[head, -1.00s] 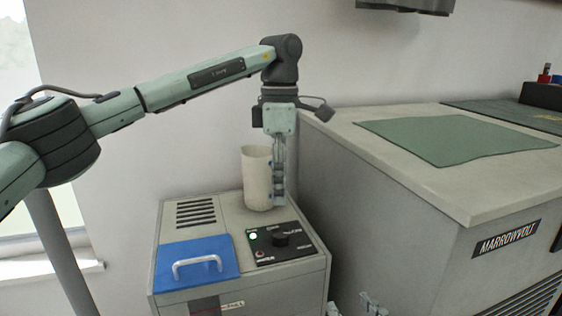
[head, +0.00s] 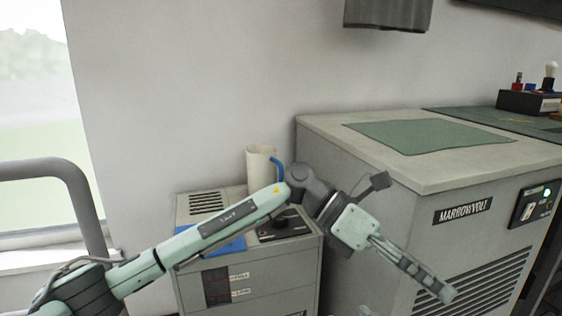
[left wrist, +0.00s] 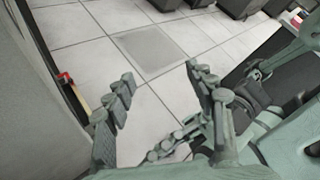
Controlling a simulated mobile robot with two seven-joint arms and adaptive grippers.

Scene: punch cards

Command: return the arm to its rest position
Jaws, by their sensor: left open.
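My left arm comes in from the left in the head view and crosses in front of the small grey machine. My left gripper (head: 440,290) points down and to the right, in front of the large cabinet's side.
A white cup (head: 261,165) with a blue handle stands on the small grey machine (head: 285,262), partly behind my arm.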

